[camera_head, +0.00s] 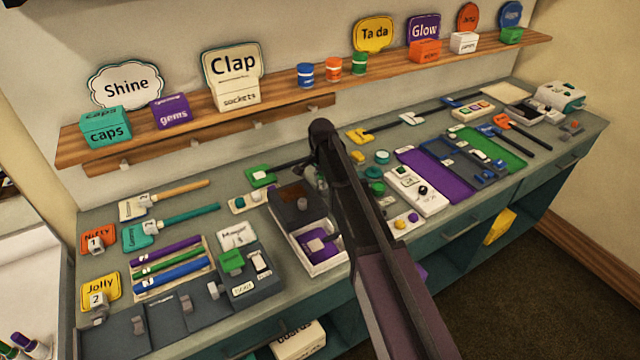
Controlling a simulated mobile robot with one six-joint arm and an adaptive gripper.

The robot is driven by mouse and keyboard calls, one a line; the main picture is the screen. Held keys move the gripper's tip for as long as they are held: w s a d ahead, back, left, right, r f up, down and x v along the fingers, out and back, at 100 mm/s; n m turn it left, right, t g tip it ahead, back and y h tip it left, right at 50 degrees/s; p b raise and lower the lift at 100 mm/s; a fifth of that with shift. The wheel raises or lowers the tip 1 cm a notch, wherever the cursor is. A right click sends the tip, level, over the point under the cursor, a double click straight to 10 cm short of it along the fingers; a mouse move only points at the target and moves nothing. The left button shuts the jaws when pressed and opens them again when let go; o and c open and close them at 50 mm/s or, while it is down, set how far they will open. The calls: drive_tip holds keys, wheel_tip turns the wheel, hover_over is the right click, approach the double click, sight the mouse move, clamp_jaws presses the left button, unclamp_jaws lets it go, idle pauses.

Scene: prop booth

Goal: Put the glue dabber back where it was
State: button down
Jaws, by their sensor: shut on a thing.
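My arm reaches up from the bottom right and bends down over the middle of the bench. My gripper (321,178) is low over the bench behind the dark arm link, and only a small part of it shows. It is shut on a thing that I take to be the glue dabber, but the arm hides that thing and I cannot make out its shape. A dark box with a white open tray (322,265) is just left of the arm, with purple pieces inside. Small green pots (376,172) stand just right of the arm.
The bench (225,195) is crowded. Left are signs, brushes and a tray of pens (172,268). Right are a purple mat (436,175), a green mat (490,148) and several props. A wooden shelf (285,100) with boxes and cups runs along the wall.

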drive_tip(key=shift+f, duration=0.2)
drive_tip(key=shift+c, duration=2.2)
unclamp_jaws()
drive_tip(key=shift+r, duration=0.25)
wheel_tip(320, 180, up, 12)
drive_tip(key=p, duration=1.2)
drive_tip(key=shift+d, duration=0.1)
drive_tip(key=s+d+n, duration=0.8)
drive_tip(key=s+d, duration=1.4)
drive_tip(key=s, duration=0.3)
drive_tip(key=shift+s+d, duration=0.25)
drive_tip(key=shift+d, duration=0.05)
